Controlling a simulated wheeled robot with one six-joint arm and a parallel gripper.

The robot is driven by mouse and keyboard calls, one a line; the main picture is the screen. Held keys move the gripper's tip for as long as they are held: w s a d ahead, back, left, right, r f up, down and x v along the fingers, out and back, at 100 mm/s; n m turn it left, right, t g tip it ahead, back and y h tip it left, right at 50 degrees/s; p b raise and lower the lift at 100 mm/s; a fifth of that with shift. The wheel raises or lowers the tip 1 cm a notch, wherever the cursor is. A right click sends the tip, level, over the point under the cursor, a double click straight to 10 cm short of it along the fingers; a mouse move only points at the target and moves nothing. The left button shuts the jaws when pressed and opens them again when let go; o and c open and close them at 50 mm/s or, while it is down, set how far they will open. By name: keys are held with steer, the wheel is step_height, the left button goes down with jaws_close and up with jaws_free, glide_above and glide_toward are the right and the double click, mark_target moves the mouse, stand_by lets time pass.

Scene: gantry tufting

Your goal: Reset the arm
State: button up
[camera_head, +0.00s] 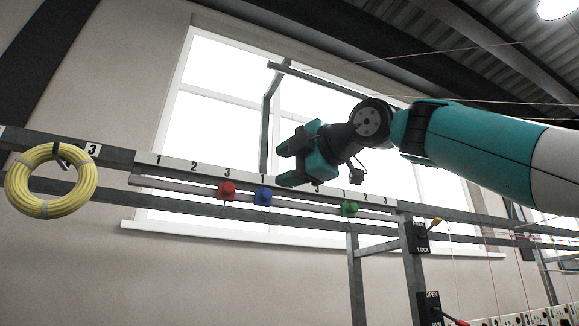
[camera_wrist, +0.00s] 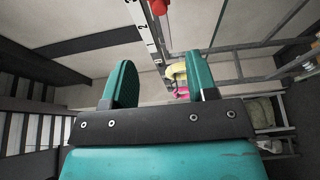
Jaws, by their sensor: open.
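My gripper (camera_head: 281,164) is teal and dark grey, and it points left in the head view, in front of the window and just above the numbered rail. Its two fingers stand apart with nothing between them. The wrist view also shows the open fingers (camera_wrist: 161,80), with a gap between them. My arm reaches in from the right side of the head view. The gripper hides part of the number strip (camera_head: 190,166).
A red knob (camera_head: 226,190), a blue knob (camera_head: 263,196) and a green knob (camera_head: 349,208) sit along the rail below. A yellow coil (camera_head: 50,208) hangs at left. A yellow-handled lever (camera_head: 420,237) and an OPEN-labelled lever box (camera_head: 431,306) are at right. Thin threads cross the right side.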

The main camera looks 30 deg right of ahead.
steer(key=shift+a, duration=0.15)
steer(key=a+f+m+g+b, duration=0.3)
steer(key=f+m+g, duration=0.1)
steer(key=f, duration=1.4)
steer(key=a+f+m+g+b, duration=0.3)
steer(key=f+m+g+b, duration=0.1)
steer(key=f, duration=1.4)
steer(key=s+f+m+g+b, duration=0.1)
steer(key=s+f+m+g, duration=0.1)
steer(key=s+f, duration=0.4)
steer(key=s+f+m+g+h+b, duration=0.1)
steer(key=s+f+g, duration=0.3)
steer(key=f, duration=0.9)
steer(key=s+a+f+m+g+h+b, duration=0.1)
steer(key=s+f+m+g+b, duration=0.2)
steer(key=s+f, duration=0.7)
steer(key=shift+f+m, duration=0.35)
steer(key=shift+m, duration=0.15)
